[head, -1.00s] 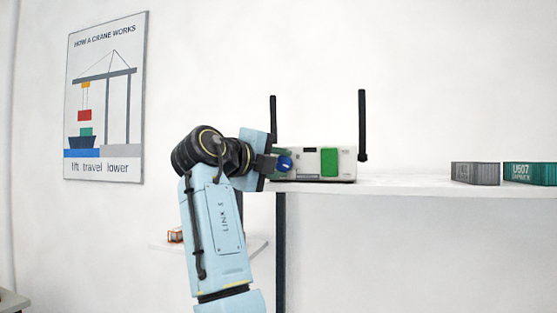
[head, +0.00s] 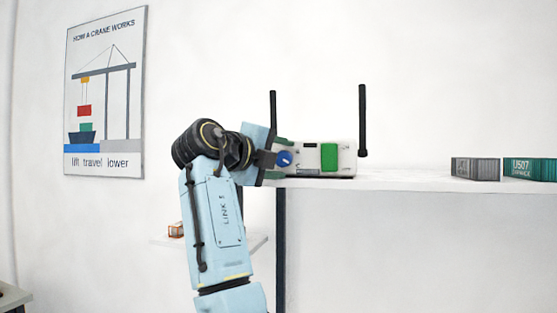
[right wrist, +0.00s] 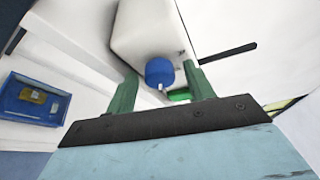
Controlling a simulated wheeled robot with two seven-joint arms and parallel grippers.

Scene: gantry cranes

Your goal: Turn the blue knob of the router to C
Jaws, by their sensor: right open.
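The router (head: 309,158) is a white box with two black antennas and a green panel, standing at the left end of the white shelf. Its blue knob (head: 285,159) is on the front face at the left. My right gripper (head: 282,158) is at the knob, seen from the side. In the right wrist view the gripper (right wrist: 160,82) is open, its two green fingers on either side of the blue knob (right wrist: 159,72), with gaps between. A small white mark shows on the knob's edge. Letters around the knob cannot be read. My left gripper is not in view.
The white shelf (head: 400,183) runs to the right, clear in the middle. A grey container (head: 475,169) and a teal container (head: 530,169) stand at its right. A blue tray (right wrist: 33,100) lies lower left in the wrist view. A crane poster (head: 104,95) hangs behind.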

